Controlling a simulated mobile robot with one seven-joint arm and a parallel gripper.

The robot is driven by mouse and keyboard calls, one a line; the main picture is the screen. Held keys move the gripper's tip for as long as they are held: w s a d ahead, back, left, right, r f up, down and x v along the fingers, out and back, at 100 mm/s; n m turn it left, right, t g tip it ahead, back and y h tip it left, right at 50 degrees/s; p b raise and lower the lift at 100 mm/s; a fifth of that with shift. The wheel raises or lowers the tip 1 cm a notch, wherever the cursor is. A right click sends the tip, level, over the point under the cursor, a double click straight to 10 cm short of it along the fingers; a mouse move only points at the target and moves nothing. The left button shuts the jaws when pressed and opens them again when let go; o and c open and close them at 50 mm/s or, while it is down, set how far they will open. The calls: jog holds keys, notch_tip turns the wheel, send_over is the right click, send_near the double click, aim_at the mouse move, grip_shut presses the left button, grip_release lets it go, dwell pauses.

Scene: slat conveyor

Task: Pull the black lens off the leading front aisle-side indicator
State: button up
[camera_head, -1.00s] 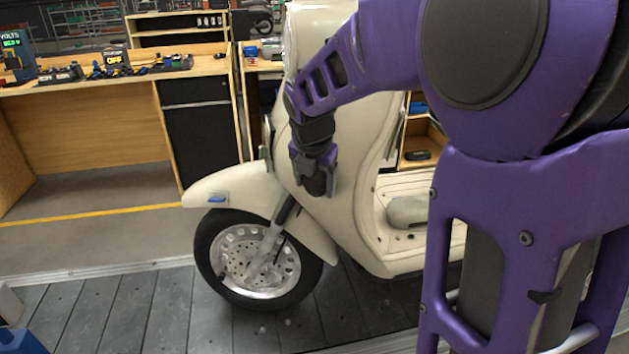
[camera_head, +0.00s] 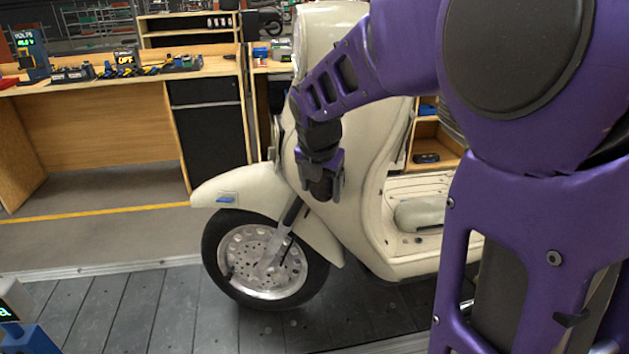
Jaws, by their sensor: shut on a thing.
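A cream scooter (camera_head: 350,235) stands upright on the slat conveyor, its front wheel (camera_head: 262,262) toward the left. My gripper (camera_head: 321,195) is at the side of its front leg shield, pointing down, above and right of the front wheel. The gripper is shut on a dark piece that shows between its fingers, apparently the black lens (camera_head: 319,186). The gripper hides the indicator base, so I cannot tell whether the lens is still seated on it. My purple arm covers part of the scooter's upper front and rear.
The dark slat conveyor (camera_head: 130,310) runs under the scooter. Behind a grey aisle with a yellow line (camera_head: 100,213) stands a wooden workbench (camera_head: 95,128) with tools and small displays. A small device with a display (camera_head: 14,302) is at the lower left. The aisle floor is clear.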

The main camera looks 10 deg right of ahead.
jog(key=shift+s+a, duration=0.15)
jog(key=shift+s, duration=0.05)
dwell(0.5)
jog(key=shift+s+a, duration=0.5)
jog(key=shift+s, duration=0.25)
